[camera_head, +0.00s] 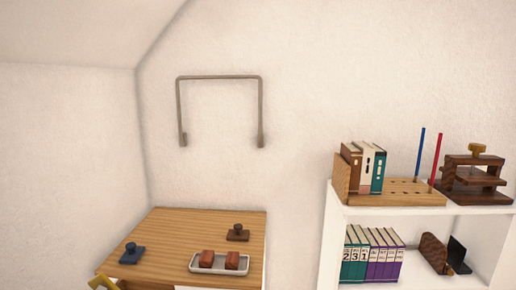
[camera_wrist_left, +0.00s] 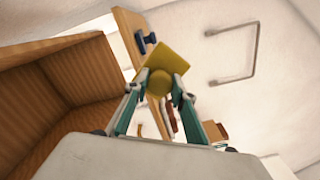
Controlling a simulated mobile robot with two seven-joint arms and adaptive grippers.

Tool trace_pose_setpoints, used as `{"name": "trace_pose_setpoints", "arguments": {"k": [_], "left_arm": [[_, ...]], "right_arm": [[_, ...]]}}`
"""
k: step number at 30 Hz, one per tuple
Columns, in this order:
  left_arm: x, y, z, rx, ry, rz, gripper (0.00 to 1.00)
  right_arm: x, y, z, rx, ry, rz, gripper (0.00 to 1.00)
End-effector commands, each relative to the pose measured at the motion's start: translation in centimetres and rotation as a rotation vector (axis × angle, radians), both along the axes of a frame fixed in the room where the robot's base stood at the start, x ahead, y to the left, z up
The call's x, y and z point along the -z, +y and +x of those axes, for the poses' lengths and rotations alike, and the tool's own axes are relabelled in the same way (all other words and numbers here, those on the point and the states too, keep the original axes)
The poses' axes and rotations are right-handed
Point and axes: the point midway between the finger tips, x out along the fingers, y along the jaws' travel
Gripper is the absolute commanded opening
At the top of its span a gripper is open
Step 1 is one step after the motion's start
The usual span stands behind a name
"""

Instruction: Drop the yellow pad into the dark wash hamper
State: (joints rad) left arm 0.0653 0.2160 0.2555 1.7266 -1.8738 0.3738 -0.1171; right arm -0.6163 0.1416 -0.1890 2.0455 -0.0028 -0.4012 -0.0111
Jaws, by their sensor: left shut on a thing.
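The yellow pad (camera_wrist_left: 168,60) is a flat square with a round knob. In the left wrist view, the fingers of my left gripper (camera_wrist_left: 160,82) are shut on its knob. In the head view only a corner of a yellow thing (camera_head: 103,283), apparently the pad, shows at the bottom left, by the front edge of the wooden table (camera_head: 180,232). My left gripper does not show there. No dark hamper can be made out for sure. A brown, ribbed, open-sided box (camera_wrist_left: 60,75) fills the left of the wrist view; I cannot tell what it is. My right gripper is not in view.
A blue pad (camera_head: 131,254), a dark brown pad (camera_head: 238,233) and a white tray (camera_head: 208,269) with two red-brown blocks stand on the table. A white shelf (camera_head: 395,214) with books stands at the right. A metal rail (camera_head: 220,77) is on the wall.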

Motion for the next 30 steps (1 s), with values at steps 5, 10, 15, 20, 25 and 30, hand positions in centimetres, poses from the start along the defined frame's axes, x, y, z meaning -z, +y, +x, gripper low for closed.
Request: {"name": "trace_pose_setpoints", "arguments": {"k": [5,10,15,20,25,30], "left_arm": [[1.94,-0.03,-0.07,0.001,0.005,0.001,0.07],[2.05,-0.04,-0.02,0.000,0.001,0.000,0.07],[1.82,-0.02,0.02,0.001,-0.002,0.000,0.07],[1.79,-0.03,0.02,0.001,-0.002,0.000,0.38],[1.82,-0.02,0.02,0.001,-0.002,0.000,0.44],[1.87,-0.03,-0.01,0.000,-0.001,0.000,0.44]], "right_arm": [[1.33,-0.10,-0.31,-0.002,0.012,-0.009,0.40],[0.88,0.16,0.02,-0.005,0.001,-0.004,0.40],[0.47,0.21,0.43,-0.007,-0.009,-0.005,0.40],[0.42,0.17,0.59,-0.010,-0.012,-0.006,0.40],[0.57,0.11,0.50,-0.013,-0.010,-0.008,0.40],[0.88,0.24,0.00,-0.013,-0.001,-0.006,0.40]]}}
